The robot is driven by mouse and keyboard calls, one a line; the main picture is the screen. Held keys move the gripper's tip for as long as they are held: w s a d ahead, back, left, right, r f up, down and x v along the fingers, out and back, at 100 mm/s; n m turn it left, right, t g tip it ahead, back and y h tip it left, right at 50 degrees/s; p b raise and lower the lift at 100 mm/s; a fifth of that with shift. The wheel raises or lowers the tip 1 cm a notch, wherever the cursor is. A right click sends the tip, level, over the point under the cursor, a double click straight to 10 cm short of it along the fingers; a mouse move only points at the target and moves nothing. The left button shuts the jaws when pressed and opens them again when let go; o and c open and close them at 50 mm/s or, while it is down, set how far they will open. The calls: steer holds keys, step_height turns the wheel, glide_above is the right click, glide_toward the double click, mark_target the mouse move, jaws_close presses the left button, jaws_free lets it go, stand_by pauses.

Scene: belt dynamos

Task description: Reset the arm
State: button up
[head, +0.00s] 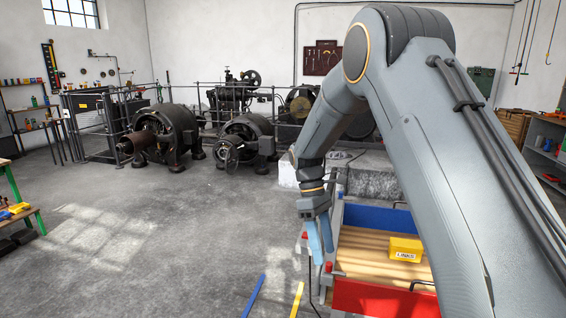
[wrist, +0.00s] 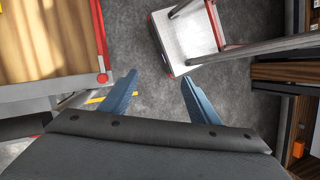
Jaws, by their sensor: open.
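My grey arm fills the right of the head view and bends down to my gripper (head: 320,236), which hangs beside the left edge of a wooden-topped cart (head: 360,245). In the wrist view, the two blue fingers of my gripper (wrist: 160,95) are spread apart with bare floor between them. The gripper is open and holds nothing. The cart's wooden top (wrist: 45,40) with its red edge lies to the left of the fingers in the wrist view.
A yellow box (head: 405,249) sits on the cart. Dark dynamos (head: 165,135) stand along railings at the back. A white-topped step or stand (wrist: 185,35) is near the fingers. Open concrete floor (head: 150,230) lies left. Blue (head: 253,296) and yellow (head: 297,300) strips mark the floor.

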steer(key=s+d+f+m+t+b, duration=0.1)
steer(key=s+d+m+b, duration=0.1)
steer(key=s+m, duration=0.2)
steer(key=s+d+f+m+t+y+b, duration=0.1)
steer(key=s+d+f+m+t+b, duration=0.1)
steer(key=s, duration=0.8)
steer(key=s+d+f+m+t+y+b, duration=0.1)
steer(key=s+d+f+m+b, duration=0.1)
steer(key=s+m, duration=0.4)
steer(key=shift+s+d+b, duration=0.65)
steer(key=shift+s+d, duration=0.3)
steer(key=shift+d, duration=0.3)
